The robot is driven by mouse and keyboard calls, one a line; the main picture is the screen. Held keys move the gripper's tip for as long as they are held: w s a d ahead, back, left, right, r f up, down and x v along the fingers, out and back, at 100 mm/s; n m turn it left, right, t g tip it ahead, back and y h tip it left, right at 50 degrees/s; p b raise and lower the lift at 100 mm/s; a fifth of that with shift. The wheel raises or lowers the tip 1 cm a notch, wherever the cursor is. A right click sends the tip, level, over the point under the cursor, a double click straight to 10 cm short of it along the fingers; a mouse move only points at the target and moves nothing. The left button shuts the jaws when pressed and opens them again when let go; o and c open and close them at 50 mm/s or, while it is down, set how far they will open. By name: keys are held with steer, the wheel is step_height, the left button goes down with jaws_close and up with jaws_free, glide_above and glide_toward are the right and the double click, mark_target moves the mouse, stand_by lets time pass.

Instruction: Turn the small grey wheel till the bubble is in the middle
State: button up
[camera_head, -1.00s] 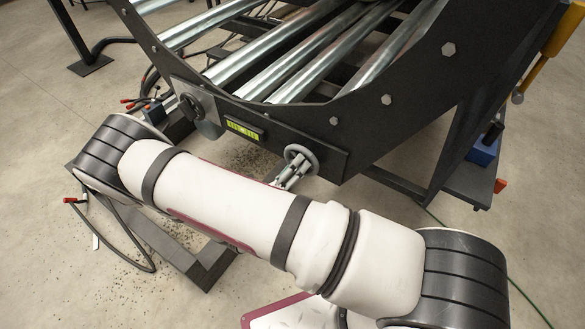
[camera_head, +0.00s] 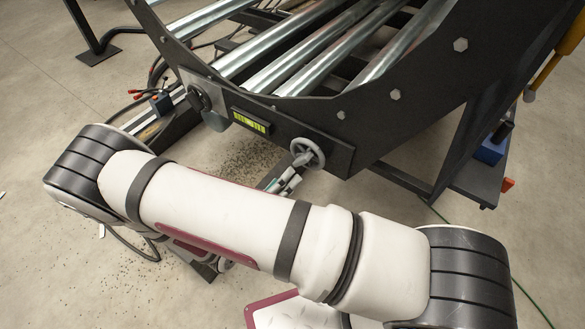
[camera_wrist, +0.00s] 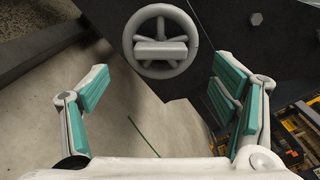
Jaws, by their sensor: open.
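The small grey wheel (camera_head: 308,154) sits on the right part of a dark panel on the roller frame. In the wrist view the wheel (camera_wrist: 130,43) is ahead, at top centre, with a pale grip bar across its hub. My gripper (camera_wrist: 160,88) is open, its teal-padded fingers spread to either side below the wheel, with nothing between them. In the head view my gripper (camera_head: 284,183) is just below and left of the wheel, apart from it, partly hidden by my arm. The yellow-green level (camera_head: 250,121) is left of the wheel; its bubble is too small to place.
A black handwheel (camera_head: 197,99) is at the panel's left end. Shiny rollers (camera_head: 290,68) lie above, in the dark frame (camera_head: 425,85). A blue item (camera_head: 490,151) stands on a ledge at right. Speckled open floor (camera_head: 235,165) lies below the panel.

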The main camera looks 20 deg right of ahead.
steer(key=shift+v, duration=2.1)
steer(key=s+d+r+m+g+y, duration=0.1)
steer(key=s+d+r+m+g, duration=0.2)
steer(key=r+m, duration=0.45)
steer(key=s+d+r+m+g+y, duration=0.1)
steer(key=d+r+m+g, duration=0.4)
steer(key=r, duration=0.4)
steer(key=s+d+r+m+g+y, duration=0.1)
steer(key=s+d+r+m+g, duration=0.15)
steer(key=r+m+g, duration=0.4)
steer(key=s+a+r+m+t+y, duration=0.1)
steer(key=s+r+m+t+y, duration=0.1)
steer(key=s+r+m+y, duration=0.6)
steer(key=s+r+m+t+y, duration=0.2)
steer(key=s+r+m+y, duration=0.15)
steer(key=s+m, duration=0.65)
step_height(320, 180, up, 27)
steer(key=s+n+t+p, duration=0.1)
steer(key=t+p, duration=0.3)
steer(key=p, duration=2.2)
steer(key=shift+d+r, duration=0.2)
steer(key=shift+d, duration=0.05)
